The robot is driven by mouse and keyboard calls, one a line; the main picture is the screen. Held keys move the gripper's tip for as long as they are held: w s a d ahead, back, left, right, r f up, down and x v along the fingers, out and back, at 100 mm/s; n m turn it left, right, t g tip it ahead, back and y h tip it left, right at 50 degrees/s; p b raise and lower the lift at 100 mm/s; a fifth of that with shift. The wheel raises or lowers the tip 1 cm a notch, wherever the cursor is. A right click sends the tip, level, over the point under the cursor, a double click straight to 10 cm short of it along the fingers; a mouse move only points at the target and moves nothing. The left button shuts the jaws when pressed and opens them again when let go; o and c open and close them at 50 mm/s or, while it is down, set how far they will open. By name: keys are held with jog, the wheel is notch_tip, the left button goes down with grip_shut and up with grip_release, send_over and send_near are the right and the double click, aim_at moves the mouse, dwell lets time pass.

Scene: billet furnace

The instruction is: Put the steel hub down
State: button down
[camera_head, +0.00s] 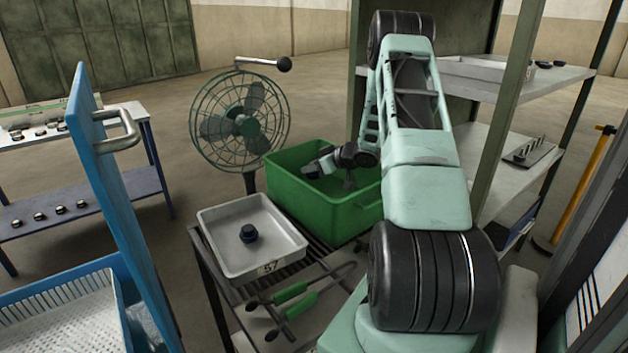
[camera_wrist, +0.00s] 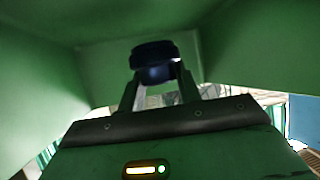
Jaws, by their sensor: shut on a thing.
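The steel hub is a dark blue, round, flanged piece, seen in the wrist view (camera_wrist: 153,53) between the two fingertips. My gripper (camera_wrist: 157,76) is shut on it. In the head view my gripper (camera_head: 322,163) reaches into the green bin (camera_head: 350,222), and the hub (camera_head: 311,170) shows as a small dark shape at its tip. The bin's green walls surround the hub in the wrist view. I cannot tell whether the hub touches the bin. A similar dark hub (camera_head: 249,233) sits in the grey metal tray (camera_head: 222,215) marked 57.
The bin and tray stand on a slatted table, with green-handled tongs (camera_head: 290,298) in front. A green fan (camera_head: 240,122) stands behind. A blue door (camera_head: 115,190) and blue basket (camera_head: 65,300) are at left. A shelf rack (camera_head: 500,150) stands close on the right.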

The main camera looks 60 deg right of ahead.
aim_at(313, 177)
jog(key=shift+f, duration=2)
jog(key=shift+f, duration=0.2)
jog(key=c, duration=1)
grip_release()
jog(key=shift+o, duration=0.2)
jog(key=shift+r, duration=0.15)
jog(key=b+v, duration=0.1)
jog(key=v, duration=0.6)
jog(key=shift+s+r, duration=0.15)
jog(key=shift+s, duration=0.05)
